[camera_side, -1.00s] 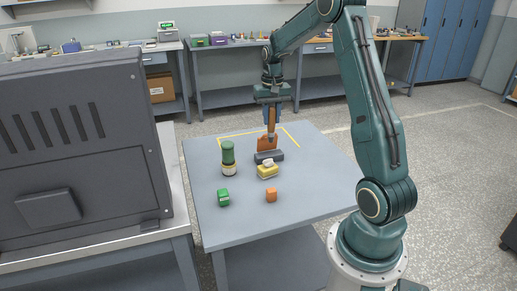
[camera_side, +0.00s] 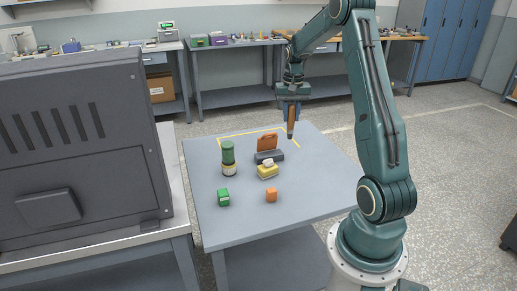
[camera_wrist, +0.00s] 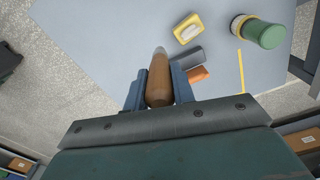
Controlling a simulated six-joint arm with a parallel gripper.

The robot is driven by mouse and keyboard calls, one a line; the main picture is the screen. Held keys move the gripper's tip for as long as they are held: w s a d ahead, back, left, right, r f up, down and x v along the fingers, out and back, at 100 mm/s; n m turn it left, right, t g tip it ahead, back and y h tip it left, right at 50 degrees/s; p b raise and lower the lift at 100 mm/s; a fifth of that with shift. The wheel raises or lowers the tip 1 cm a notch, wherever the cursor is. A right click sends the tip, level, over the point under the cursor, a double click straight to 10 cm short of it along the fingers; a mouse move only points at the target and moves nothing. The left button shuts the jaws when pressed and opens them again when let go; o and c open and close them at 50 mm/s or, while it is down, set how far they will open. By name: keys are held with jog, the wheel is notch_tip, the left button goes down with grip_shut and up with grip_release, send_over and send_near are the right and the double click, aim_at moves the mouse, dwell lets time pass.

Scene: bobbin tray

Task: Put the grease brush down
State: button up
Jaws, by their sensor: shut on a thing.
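My gripper (camera_side: 290,98) is shut on the grease brush (camera_side: 290,124), a brown, rounded handle that hangs down from the jaws. It is above the back right part of the grey-blue table (camera_side: 305,190). In the wrist view the brush (camera_wrist: 160,78) sits between the blue fingers (camera_wrist: 157,92), its tip pointing away from the wrist. I cannot make out bristles. Whether its tip touches the table is not clear.
Left of the brush, a dark block (camera_side: 272,157) has an upright orange piece (camera_side: 267,144) behind it. The table's right side is clear.

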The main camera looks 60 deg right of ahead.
aim_at(290, 129)
notch_tip(290, 129, down, 16)
jog(key=shift+f, duration=0.15)
dwell(0.7)
jog(key=shift+f, duration=0.1)
jog(key=o, duration=1)
notch_tip(290, 129, up, 12)
jog(key=shift+r, duration=0.15)
dwell(0.6)
